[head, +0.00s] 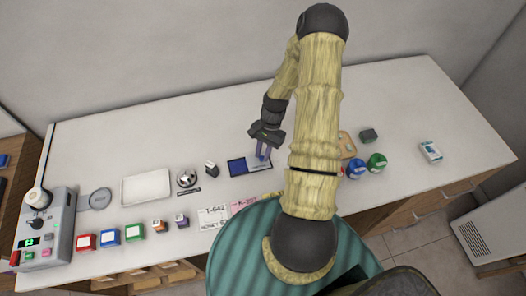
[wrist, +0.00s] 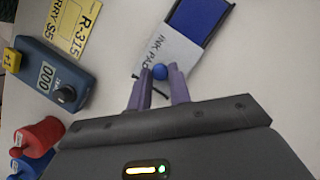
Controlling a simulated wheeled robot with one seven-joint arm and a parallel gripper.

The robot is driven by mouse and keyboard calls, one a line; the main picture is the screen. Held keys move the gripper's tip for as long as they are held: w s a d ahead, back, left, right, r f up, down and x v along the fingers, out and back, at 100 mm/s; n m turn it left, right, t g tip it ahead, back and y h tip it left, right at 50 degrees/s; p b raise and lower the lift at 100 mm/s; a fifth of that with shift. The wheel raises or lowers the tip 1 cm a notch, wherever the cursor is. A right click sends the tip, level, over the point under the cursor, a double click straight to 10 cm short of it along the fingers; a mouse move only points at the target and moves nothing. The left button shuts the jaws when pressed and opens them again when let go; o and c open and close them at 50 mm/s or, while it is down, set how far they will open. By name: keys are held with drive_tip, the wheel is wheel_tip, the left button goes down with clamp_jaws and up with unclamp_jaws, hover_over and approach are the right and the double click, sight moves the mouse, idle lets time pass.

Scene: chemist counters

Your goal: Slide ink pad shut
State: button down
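The ink pad (head: 250,166) lies on the counter with its blue pad partly bared on the left. In the wrist view, the blue pad (wrist: 203,18) shows at the top, and the grey sliding lid (wrist: 172,48), lettered "INK PAD", covers the nearer end. A round blue knob (wrist: 160,72) stands at the lid's near end. My gripper (head: 263,157) is over the lid's right end. In the wrist view, my gripper's purple fingers (wrist: 160,70) stand either side of the knob. Whether they press on it is not clear.
A handheld counter (wrist: 55,75) and a yellow label card (wrist: 88,30) lie beside the pad. Left are a black-handled stamp (head: 211,168), a bell (head: 187,178) and a white tray (head: 146,187). Green and blue jars (head: 367,163) stand right. The counter behind the pad is clear.

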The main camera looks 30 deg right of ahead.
drive_tip(key=shift+w+a+b, duration=0.15)
drive_tip(key=shift+w+a, duration=0.2)
drive_tip(key=shift+a, duration=0.8)
drive_tip(key=shift+w+a+b, duration=0.1)
drive_tip(key=shift+w+a, duration=0.2)
drive_tip(key=shift+a, duration=0.85)
drive_tip(key=shift+w+a+b, duration=0.15)
drive_tip(key=shift+w+a, duration=0.2)
drive_tip(key=shift+a, duration=0.8)
drive_tip(key=c, duration=1.3)
unclamp_jaws()
drive_tip(key=shift+w+a, duration=0.1)
drive_tip(key=shift+a, duration=0.05)
drive_tip(key=shift+d+r, duration=0.1)
drive_tip(key=shift+d, duration=0.1)
